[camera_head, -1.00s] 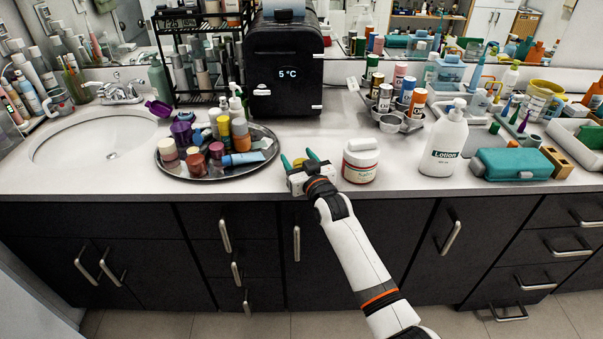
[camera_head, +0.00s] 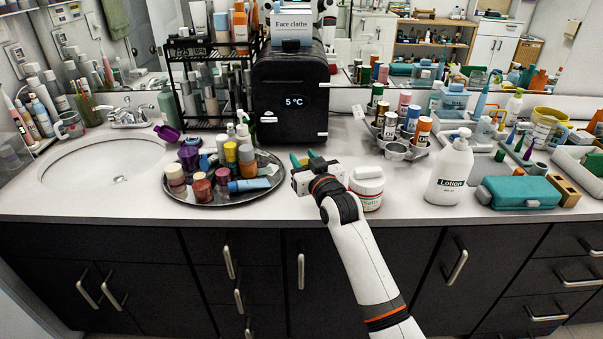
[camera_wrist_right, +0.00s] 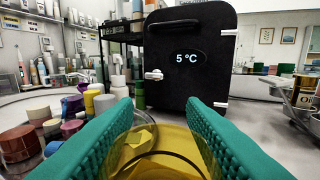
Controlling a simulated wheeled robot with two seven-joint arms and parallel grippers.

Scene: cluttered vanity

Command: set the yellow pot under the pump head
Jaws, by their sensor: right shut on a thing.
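My right gripper (camera_head: 307,160) is over the counter, between the round tray and the white jar, in front of the black mini fridge. In the right wrist view its green fingers (camera_wrist_right: 165,125) are shut on the see-through yellow pot (camera_wrist_right: 160,150), which shows at the bottom edge between them. The pot is hidden in the head view, and I cannot tell whether it touches the counter. A white lotion bottle (camera_head: 448,175) with a pump head (camera_head: 463,133) stands to the right. My left gripper is not in view.
The round tray (camera_head: 207,203) full of small pots and bottles is left of my gripper. The white jar (camera_head: 366,188) is close on the right, beside my forearm. The black mini fridge (camera_head: 290,100) stands behind. Bare counter (camera_head: 400,190) lies between jar and lotion bottle.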

